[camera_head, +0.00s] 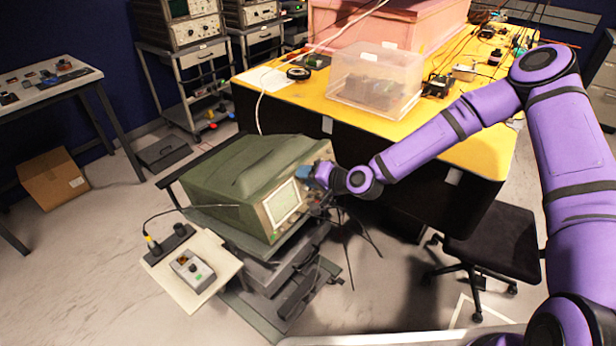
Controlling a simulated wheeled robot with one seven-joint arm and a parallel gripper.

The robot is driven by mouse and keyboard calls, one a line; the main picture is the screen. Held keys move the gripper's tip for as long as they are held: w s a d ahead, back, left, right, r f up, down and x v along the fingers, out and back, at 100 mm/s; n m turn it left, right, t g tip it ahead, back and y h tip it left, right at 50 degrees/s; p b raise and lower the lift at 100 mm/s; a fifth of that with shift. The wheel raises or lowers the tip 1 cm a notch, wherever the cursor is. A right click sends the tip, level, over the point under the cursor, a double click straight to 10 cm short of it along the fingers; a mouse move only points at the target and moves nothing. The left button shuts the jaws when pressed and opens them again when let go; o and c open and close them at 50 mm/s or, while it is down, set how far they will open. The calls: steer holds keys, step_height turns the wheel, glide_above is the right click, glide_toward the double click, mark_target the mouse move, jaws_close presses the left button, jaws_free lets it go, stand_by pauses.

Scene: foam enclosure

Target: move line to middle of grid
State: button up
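A green oscilloscope (235,185) stands on a dark wheeled cart, turned so its front panel faces right and toward me. Its screen with a grid (283,204) is pale, and any line on it is too small to make out. My purple arm reaches in from the right, and my gripper (308,174) is at the upper part of the front panel, just right of the screen. The gripper appears to be at or touching the panel's controls. The knobs there are mostly hidden behind it, and its fingers cannot be made out.
A yellow-topped bench (290,98) with a clear plastic box (376,78) stands behind. A small control box (192,270) sits on a side shelf at the cart's front left. A black chair (497,245) is at right. Cables hang below the gripper. The floor at left is mostly open.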

steer(key=v, duration=1)
steer(key=shift+s+d+r, duration=0.2)
steer(key=shift+d, duration=0.05)
steer(key=s+d+r+n+g+h, duration=0.2)
steer(key=s+d+r+h, duration=0.1)
steer(key=d+r+h, duration=0.45)
steer(key=s+d+r+n+g+h, duration=0.15)
steer(key=s+d+r+h, duration=0.25)
steer(key=d+r, duration=0.55)
steer(key=s+d+r, duration=0.2)
steer(key=s+r, duration=0.7)
steer(key=s, duration=0.1)
steer(key=s+d+r+m, duration=0.1)
steer(key=s+d+r, duration=0.1)
steer(key=s+r, duration=0.7)
steer(key=s, duration=0.2)
steer(key=shift+s+t, duration=0.3)
steer(key=shift+t, duration=0.05)
steer(key=shift+r+m, duration=0.1)
steer(key=shift+m, duration=0.15)
